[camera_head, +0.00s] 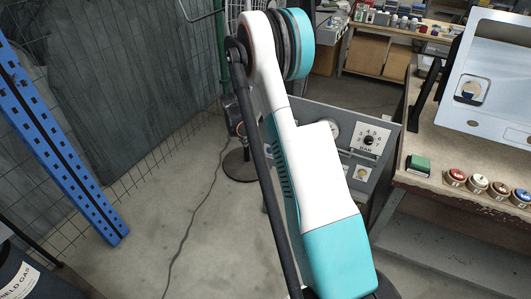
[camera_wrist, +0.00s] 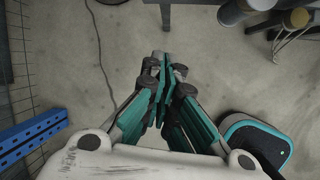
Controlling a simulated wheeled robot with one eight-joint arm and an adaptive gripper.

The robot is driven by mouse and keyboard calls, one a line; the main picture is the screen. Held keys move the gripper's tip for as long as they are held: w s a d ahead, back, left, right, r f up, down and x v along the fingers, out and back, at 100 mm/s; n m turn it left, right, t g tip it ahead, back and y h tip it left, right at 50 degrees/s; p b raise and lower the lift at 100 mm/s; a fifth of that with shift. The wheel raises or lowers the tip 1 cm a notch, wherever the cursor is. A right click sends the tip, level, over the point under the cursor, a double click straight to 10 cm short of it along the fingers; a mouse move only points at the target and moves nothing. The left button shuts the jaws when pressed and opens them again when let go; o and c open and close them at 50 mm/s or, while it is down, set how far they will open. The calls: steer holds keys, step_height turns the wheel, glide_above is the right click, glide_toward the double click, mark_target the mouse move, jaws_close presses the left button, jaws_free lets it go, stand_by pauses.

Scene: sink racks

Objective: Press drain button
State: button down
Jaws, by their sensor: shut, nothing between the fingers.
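No button can be read as the drain button. Several round labelled buttons stand in a row on the bench at the right of the head view, among them a red one (camera_head: 456,177), a cream one (camera_head: 478,183) and a blue one (camera_head: 521,196). A grey control panel (camera_head: 388,160) left of the bench carries a numbered dial (camera_head: 369,139) and a small yellowish button (camera_head: 361,174); my arm hides part of it. My gripper (camera_wrist: 162,58) is shut and empty above bare floor in the wrist view. It is hidden in the head view.
A blue perforated post (camera_head: 60,135) and wire fence are at left.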

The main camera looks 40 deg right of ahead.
steer(key=d+f+n, duration=0.2)
steer(key=d+f, duration=0.3)
steer(key=f, duration=0.3)
steer(key=shift+s+d+f+n+g, duration=0.2)
steer(key=shift+d+n+g, duration=0.1)
steer(key=shift+g, duration=0.1)
steer(key=shift+f, duration=0.1)
steer(key=b, duration=0.5)
glide_toward(265, 153)
steer(key=shift+s+a+f, duration=0.1)
steer(key=shift+s+f, duration=0.65)
steer(key=shift+f, duration=0.35)
steer(key=shift+s+a+f, duration=0.1)
steer(key=shift+s+f, duration=0.6)
steer(key=shift+f, duration=0.35)
